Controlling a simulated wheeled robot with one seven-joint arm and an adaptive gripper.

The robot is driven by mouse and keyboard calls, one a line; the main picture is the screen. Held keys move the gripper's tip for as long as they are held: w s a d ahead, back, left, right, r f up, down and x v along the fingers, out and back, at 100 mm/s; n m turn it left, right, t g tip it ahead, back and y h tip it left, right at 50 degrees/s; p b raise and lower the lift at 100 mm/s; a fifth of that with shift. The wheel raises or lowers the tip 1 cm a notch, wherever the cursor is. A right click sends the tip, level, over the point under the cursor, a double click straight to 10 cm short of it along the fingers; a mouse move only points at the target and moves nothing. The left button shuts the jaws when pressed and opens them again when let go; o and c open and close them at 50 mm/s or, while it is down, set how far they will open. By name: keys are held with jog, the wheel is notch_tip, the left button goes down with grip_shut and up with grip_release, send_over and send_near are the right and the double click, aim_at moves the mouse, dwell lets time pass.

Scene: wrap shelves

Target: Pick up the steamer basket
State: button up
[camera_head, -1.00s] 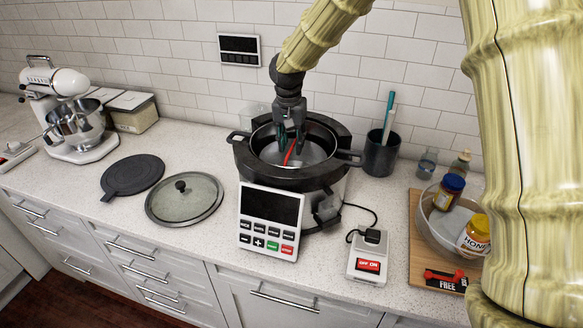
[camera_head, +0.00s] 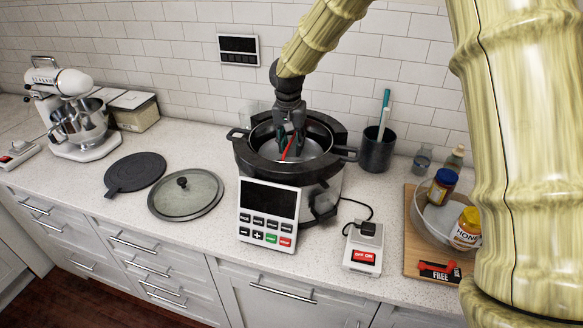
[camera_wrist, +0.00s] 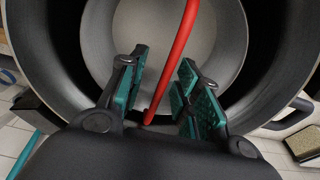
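The cooker (camera_head: 262,170) stands on the counter with a dark two-handled pot in its top. Inside it lies a round grey piece (camera_wrist: 215,22) with a thin red handle (camera_wrist: 180,42), which I take to be the steamer basket; its edges are partly hidden. The red handle also shows in the head view (camera_head: 289,149). My gripper (camera_head: 291,147) points down into the pot. In the wrist view its green-padded fingers (camera_wrist: 163,66) are apart, with the red handle passing between them and a gap on both sides.
A glass lid (camera_head: 205,196) and a dark round plate (camera_head: 138,171) lie left of the cooker. A utensil cup (camera_head: 377,149) stands close on its right. A switch box (camera_head: 363,254) and a bowl (camera_head: 425,223) with jars are further right.

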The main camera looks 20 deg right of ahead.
jog(key=shift+w+f, duration=0.35)
jog(key=shift+f, duration=0.05)
jog(key=shift+s+r, duration=0.15)
jog(key=shift+s, duration=0.1)
jog(key=shift+c, duration=1.2)
grip_shut()
jog(key=shift+r, duration=0.1)
